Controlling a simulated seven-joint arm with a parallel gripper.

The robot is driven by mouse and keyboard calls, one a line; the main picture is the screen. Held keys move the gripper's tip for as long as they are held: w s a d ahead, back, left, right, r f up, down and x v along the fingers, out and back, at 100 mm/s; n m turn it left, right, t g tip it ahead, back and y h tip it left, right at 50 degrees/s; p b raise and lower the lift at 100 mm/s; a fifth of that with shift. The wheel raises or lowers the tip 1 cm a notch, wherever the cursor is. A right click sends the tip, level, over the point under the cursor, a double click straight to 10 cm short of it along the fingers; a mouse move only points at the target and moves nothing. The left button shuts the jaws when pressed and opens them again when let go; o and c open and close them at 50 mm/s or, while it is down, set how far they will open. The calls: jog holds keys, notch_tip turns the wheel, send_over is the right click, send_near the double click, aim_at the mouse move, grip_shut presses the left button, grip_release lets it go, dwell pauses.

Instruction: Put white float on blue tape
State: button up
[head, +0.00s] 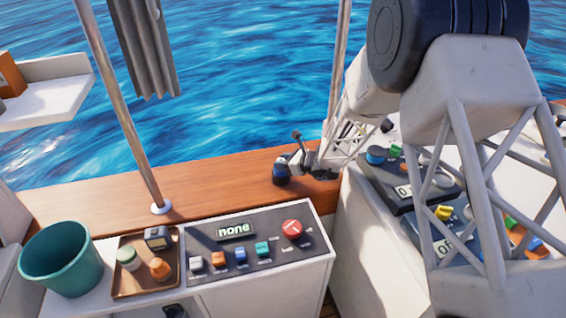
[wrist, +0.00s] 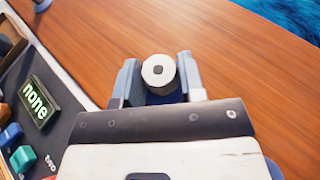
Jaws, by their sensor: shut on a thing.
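The white float (wrist: 158,71), a round white piece with a dark centre hole, sits between the two fingers of my gripper (wrist: 160,80) in the wrist view. My gripper is shut on it. A dark blue shape, seemingly the blue tape (wrist: 166,98), shows just below the float between the fingers. In the head view my gripper (head: 285,170) is low over the wooden ledge, with the dark blue shape (head: 281,181) at its tip. I cannot tell whether the float touches the blue shape.
The wooden ledge (head: 210,187) is clear around my gripper. A control panel (head: 260,247) with a "none" display, a brown tray (head: 133,285) of small items and a teal bucket (head: 62,258) stand in front. A metal pole (head: 121,110) rises from the ledge at left.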

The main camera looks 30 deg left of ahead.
jog(key=o, duration=0.9)
jog(key=shift+d+r, duration=0.1)
jog(key=shift+r, duration=0.05)
jog(key=shift+v, duration=3.65)
jog(key=shift+d, duration=0.1)
